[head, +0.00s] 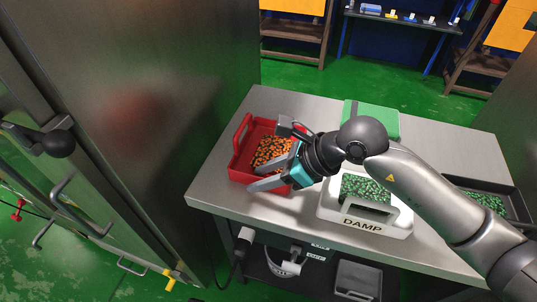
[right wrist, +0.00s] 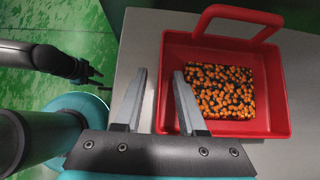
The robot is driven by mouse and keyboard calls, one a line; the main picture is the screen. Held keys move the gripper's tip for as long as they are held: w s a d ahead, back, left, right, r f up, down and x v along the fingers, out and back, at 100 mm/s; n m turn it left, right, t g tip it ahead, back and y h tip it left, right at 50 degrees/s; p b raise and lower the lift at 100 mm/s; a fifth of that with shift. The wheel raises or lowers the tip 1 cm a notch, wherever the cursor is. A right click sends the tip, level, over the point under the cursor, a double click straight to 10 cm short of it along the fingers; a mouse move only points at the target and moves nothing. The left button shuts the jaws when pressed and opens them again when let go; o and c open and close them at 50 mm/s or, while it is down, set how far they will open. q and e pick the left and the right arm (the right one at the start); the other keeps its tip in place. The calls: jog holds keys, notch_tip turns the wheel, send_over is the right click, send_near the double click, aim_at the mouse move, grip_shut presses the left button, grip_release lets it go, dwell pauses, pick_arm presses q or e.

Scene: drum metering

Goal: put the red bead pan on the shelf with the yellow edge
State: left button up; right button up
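The red bead pan (head: 240,148), holding orange beads (head: 272,151), stands at the left end of the steel table. Its loop handle points to the far left. My right gripper (head: 262,176) reaches over the pan's near right side. In the right wrist view its fingers (right wrist: 158,105) are apart, with the pan's near wall (right wrist: 161,85) between them; the right finger overlaps the pan's inside. Contact cannot be told. A dark jointed part (right wrist: 62,62) in that view may be my left arm. I cannot clearly make out a yellow-edged shelf.
A white scale (head: 330,211) labelled DAMP with green beads stands right of the pan. A green box (head: 372,116) is behind, and a dark tray (head: 513,200) is at right. A tall steel cabinet (head: 160,110) stands left of the table (head: 222,197).

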grip_shut()
dwell(0.3)
dwell(1.2)
